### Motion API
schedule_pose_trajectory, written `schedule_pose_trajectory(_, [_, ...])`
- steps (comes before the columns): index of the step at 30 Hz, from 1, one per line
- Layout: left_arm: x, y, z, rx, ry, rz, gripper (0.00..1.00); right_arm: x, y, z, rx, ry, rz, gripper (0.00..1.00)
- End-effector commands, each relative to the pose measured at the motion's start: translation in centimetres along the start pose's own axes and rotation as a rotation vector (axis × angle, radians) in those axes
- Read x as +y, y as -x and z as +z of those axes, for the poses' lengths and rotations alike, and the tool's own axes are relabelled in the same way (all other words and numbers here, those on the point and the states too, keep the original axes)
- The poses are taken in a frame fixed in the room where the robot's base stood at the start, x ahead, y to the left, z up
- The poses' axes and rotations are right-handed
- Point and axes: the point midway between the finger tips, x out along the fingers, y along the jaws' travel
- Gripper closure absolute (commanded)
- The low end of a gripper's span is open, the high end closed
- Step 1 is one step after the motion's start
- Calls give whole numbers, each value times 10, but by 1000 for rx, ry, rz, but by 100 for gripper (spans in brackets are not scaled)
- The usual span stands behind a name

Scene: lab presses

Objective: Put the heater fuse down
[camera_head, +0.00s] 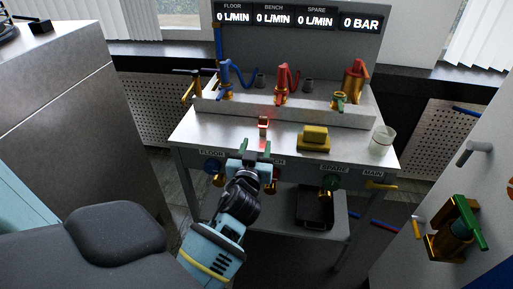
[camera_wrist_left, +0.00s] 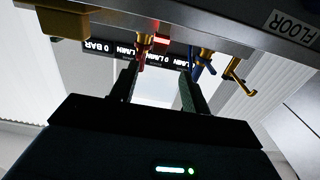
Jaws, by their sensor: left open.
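A small copper-and-white piece with a red glow, which looks like the heater fuse (camera_head: 264,124), stands on the metal bench top (camera_head: 225,132), near the middle. A red-lit white piece, probably the same fuse (camera_wrist_left: 160,40), shows in the left wrist view beyond the fingers. My left gripper (camera_head: 256,152) is at the bench's front edge, in front of the fuse and apart from it. Its two fingers are spread, with nothing between them in the left wrist view (camera_wrist_left: 160,90). My right gripper is not in view.
Blue, red and gold taps (camera_head: 282,92) line the raised back ledge. Valve knobs (camera_head: 329,182) stick out along the bench front. The bench top left of the fuse is clear.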

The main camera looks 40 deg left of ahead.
Motion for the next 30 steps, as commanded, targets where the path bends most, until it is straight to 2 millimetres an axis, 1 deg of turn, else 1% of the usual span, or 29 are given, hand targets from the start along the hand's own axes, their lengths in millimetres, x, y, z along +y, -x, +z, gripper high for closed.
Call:
schedule_pose_trajectory(19, [-1,-1,0,-1,1,2,53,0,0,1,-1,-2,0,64])
schedule_pose_trajectory(21, [-1,1,3,-7,-3,5,53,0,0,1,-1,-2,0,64])
schedule_pose_trajectory(23, [-2,6,13,-25,-15,16,53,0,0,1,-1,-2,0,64])
schedule_pose_trajectory(26, [-3,27,46,-90,-56,56,53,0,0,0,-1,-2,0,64])
schedule_pose_trajectory(29, [-5,66,93,-191,-115,126,53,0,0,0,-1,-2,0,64])
schedule_pose_trajectory(30, [-7,85,114,-239,-140,160,53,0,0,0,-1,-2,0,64])
